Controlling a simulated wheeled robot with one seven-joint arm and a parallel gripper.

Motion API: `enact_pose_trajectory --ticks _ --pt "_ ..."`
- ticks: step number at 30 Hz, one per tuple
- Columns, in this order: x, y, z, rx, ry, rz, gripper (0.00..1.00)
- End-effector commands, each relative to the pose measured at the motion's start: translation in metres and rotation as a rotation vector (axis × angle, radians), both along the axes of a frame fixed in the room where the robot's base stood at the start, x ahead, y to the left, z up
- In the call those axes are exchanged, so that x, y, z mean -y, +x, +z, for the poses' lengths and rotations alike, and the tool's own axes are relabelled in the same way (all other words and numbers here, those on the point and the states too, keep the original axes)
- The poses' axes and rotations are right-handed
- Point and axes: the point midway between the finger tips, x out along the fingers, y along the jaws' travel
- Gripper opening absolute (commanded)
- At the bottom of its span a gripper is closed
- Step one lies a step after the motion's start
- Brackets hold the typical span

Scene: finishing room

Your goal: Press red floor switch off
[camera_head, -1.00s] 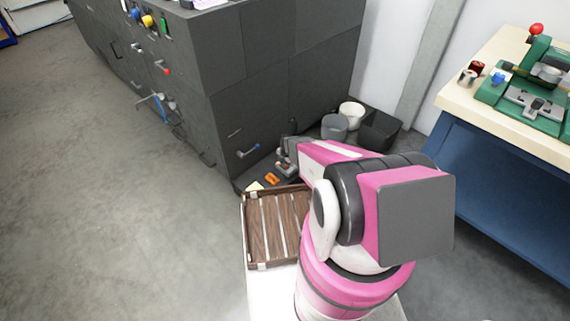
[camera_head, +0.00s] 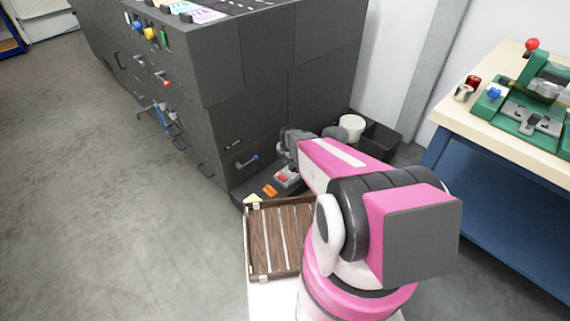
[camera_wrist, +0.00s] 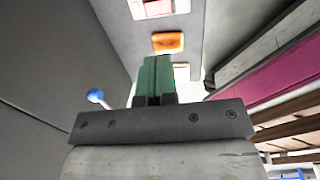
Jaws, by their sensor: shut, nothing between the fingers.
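The red floor switch (camera_head: 286,177) is a pale grey block with a red top. It sits on the dark low ledge at the foot of the grey cabinet. In the wrist view the switch (camera_wrist: 158,8) is cut off by the top edge, beyond my fingertips. I cannot tell whether it is on or off. My gripper (camera_wrist: 157,62) shows green fingers shut together with nothing between them. In the head view only the grey wrist end shows, above and just behind the switch, apart from it. The fingertips are hidden there.
An orange block (camera_head: 270,190) and a yellow piece (camera_head: 252,199) lie in line with the switch. The grey cabinet (camera_head: 245,105) has protruding handles, one blue-tipped (camera_wrist: 96,95). A wooden tray (camera_head: 249,240) is in front. A white bucket (camera_head: 352,127) and black bin (camera_head: 383,140) stand behind.

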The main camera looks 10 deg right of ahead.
Motion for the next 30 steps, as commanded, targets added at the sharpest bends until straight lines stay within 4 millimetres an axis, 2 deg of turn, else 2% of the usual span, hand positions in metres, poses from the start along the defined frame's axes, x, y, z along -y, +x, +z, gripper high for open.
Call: enact_pose_trajectory --ticks 14,30 --pt "0.0 0.001 0.002 0.0 0.0 0.0 0.0" --pt "-0.005 0.014 0.003 0.001 0.0 0.0 0.0"
